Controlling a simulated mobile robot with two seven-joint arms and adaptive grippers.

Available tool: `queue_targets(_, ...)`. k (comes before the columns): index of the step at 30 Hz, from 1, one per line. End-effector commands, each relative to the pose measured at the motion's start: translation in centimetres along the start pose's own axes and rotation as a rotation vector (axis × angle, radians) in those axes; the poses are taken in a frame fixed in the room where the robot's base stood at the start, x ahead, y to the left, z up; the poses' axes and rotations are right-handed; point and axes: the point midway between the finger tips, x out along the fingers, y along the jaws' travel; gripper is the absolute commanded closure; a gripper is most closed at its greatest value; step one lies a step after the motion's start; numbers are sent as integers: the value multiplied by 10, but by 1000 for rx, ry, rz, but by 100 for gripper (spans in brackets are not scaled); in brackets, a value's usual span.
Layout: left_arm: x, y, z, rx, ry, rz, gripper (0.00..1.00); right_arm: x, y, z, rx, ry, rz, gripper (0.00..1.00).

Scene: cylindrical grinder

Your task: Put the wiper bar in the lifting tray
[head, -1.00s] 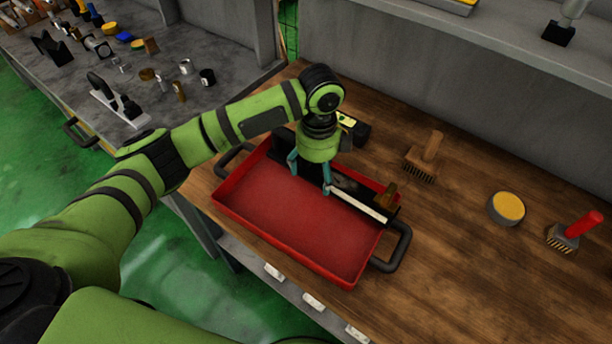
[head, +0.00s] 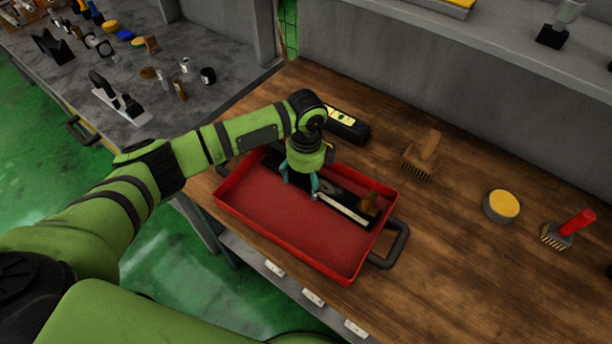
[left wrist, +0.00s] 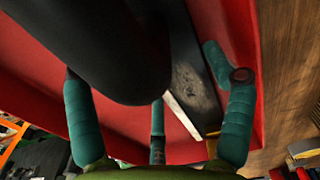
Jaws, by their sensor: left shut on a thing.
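The wiper bar (head: 345,208) is a long dark bar with a white strip along its near edge and a brown piece near its right end. My left gripper (head: 301,187), with teal fingers, is shut on the wiper bar and partly hides its left part. The bar lies within the outline of the red lifting tray (head: 270,212), along its far side. I cannot tell whether it touches the tray floor. In the left wrist view, a large black part (left wrist: 120,50) fills the space between the fingers, with the bar's grey face (left wrist: 192,85) beside it. My right gripper is out of view.
A yellow-and-black device (head: 345,122) stands behind the tray. A wooden brush (head: 425,152), a yellow-topped round tin (head: 502,206) and a red-handled brush (head: 575,225) are to the right. The tray's right handle (head: 392,248) sticks out. The tray's near part is empty.

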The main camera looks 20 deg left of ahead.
Motion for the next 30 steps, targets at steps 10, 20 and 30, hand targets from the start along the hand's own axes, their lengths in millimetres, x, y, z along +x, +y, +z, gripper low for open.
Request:
queue_targets(10,1,0,0,0,0,1,0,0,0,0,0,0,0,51)
queue_targets(20,-21,-1,0,-1,0,-3,0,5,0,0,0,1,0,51)
queue_targets(30,-92,-1,0,-1,0,-3,0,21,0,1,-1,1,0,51)
